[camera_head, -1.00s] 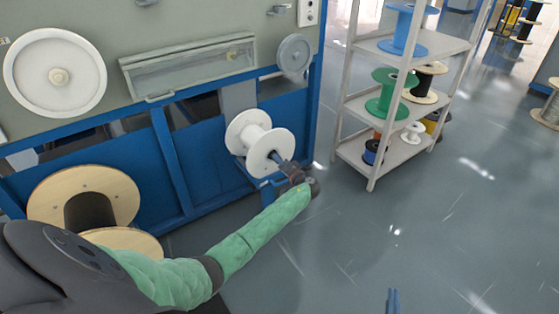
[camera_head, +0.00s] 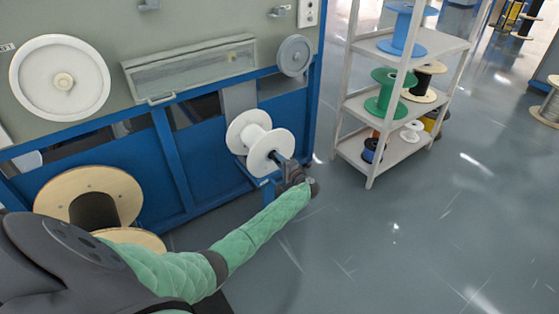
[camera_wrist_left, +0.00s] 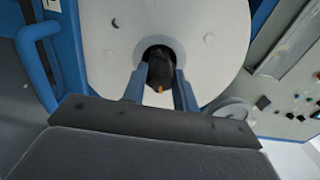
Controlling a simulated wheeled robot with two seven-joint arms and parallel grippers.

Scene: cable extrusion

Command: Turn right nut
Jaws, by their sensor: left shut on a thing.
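The white spool (camera_head: 262,150) is mounted low on the machine's front, and its flange fills the left wrist view (camera_wrist_left: 110,62). My left gripper (camera_head: 277,159) reaches the centre of the spool's right face. In the left wrist view, its two blue fingers (camera_wrist_left: 160,85) are shut on a dark nut (camera_wrist_left: 159,66) at the spool's hub, one finger on each side. A small orange mark shows on the nut's near side. In the head view the nut is hidden by the fingers. My right gripper is not in view.
The blue-framed machine (camera_head: 170,165) stands behind the spool. A large wooden spool (camera_head: 115,185) is at the left, partly behind my left arm. A grey shelf rack (camera_head: 355,155) with several cable spools stands to the right.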

